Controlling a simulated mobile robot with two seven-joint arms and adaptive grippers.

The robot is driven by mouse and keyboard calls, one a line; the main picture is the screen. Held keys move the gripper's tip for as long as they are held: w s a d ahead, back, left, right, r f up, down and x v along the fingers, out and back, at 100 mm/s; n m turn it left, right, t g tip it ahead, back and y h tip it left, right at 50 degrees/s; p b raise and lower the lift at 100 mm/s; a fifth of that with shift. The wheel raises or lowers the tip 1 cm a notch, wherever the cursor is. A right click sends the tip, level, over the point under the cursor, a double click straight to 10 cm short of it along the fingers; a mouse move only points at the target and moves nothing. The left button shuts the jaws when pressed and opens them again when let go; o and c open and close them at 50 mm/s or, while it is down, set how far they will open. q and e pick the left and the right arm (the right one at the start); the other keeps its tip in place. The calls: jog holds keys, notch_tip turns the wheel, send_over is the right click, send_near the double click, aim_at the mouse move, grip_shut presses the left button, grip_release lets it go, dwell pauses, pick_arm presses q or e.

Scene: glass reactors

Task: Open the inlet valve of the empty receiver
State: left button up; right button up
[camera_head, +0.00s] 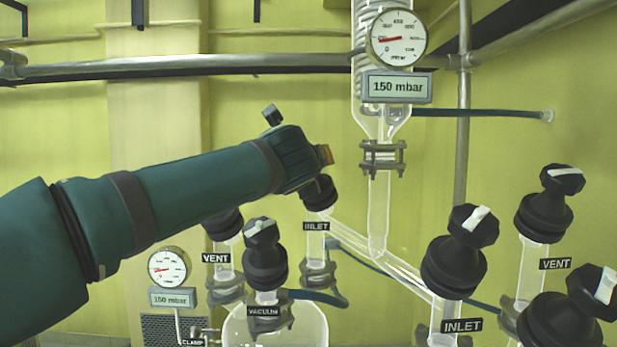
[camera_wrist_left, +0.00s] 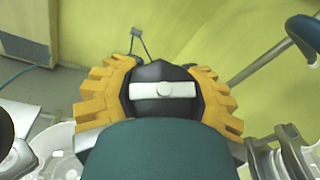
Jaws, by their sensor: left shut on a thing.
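The left inlet valve has a black knob (camera_head: 320,193) above its INLET label (camera_head: 316,226). My left gripper (camera_head: 322,158) comes down on this knob from above and hides its top in the head view. In the left wrist view, the yellow fingers of the left gripper (camera_wrist_left: 163,100) are shut around the black knob. Its white bar (camera_wrist_left: 165,90) lies level across the picture, from one finger towards the other. The clear glass receiver (camera_head: 300,325) below is cut off by the frame, and no liquid shows in its visible part. My right gripper is not in view.
Close by stand the VACUUM knob (camera_head: 265,255) and the VENT knob (camera_head: 222,224), partly behind my arm. Another INLET knob (camera_head: 455,255) and VENT knob (camera_head: 548,200) stand at right. A glass column (camera_head: 378,200) rises right of the gripper. Both displays (camera_head: 397,87) read 150 mbar.

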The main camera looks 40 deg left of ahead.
pick_arm(q)
jog(key=shift+f+n+g+y+p, duration=0.1)
jog(key=shift+n+g+y+p, duration=0.35)
jog(key=shift+n+g, duration=0.55)
jog(key=shift+n+y+p, duration=0.3)
jog(key=shift+n+y, duration=0.05)
jog(key=shift+n, duration=0.25)
jog(key=n+g+p, duration=0.2)
jog(key=shift+s+a+n+g+y, duration=0.1)
jog(key=shift+s+n+g+y, duration=0.05)
jog(key=shift+n+g+y, duration=0.2)
jog(key=shift+f+n+g+y+p, duration=0.15)
jog(key=shift+n+g+y+p, duration=0.1)
jog(key=shift+n+g+p, duration=0.35)
jog(key=o, duration=1.4)
jog(key=shift+s, duration=0.15)
jog(key=v, duration=1.2)
